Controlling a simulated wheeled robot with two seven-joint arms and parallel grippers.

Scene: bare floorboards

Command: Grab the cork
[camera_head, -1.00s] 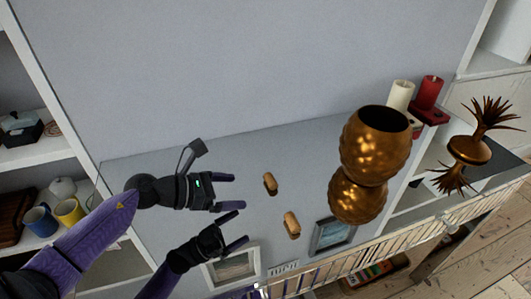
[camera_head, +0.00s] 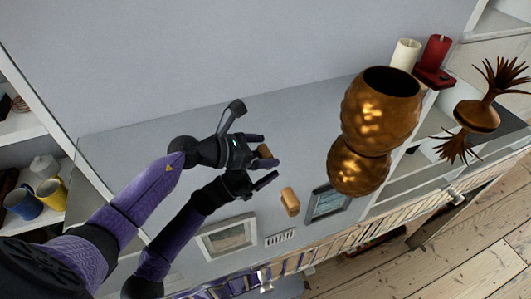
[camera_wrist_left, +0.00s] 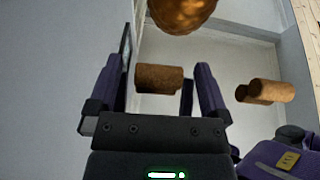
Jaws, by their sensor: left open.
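The brown cork (camera_head: 265,152) shows in the head view partly behind my left gripper (camera_head: 259,150). A second, matching cork shape (camera_head: 290,201) lies lower right and looks like its mirror image in the glossy grey surface. In the left wrist view the cork (camera_wrist_left: 158,79) is seen between the two spread fingers of my left gripper (camera_wrist_left: 162,85), and its likely reflection is to the right. The fingers are open with space around the cork. I cannot tell whether they touch it. My right gripper is not in view; the second, lower arm looks like the left arm's reflection.
A golden vase (camera_head: 380,105) stands to the right, with its likely reflection below. A white and a red candle (camera_head: 434,54) and a spiky brown plant ornament (camera_head: 480,112) are further right. Shelves with a blue mug (camera_head: 22,203) and yellow mug (camera_head: 51,192) are left.

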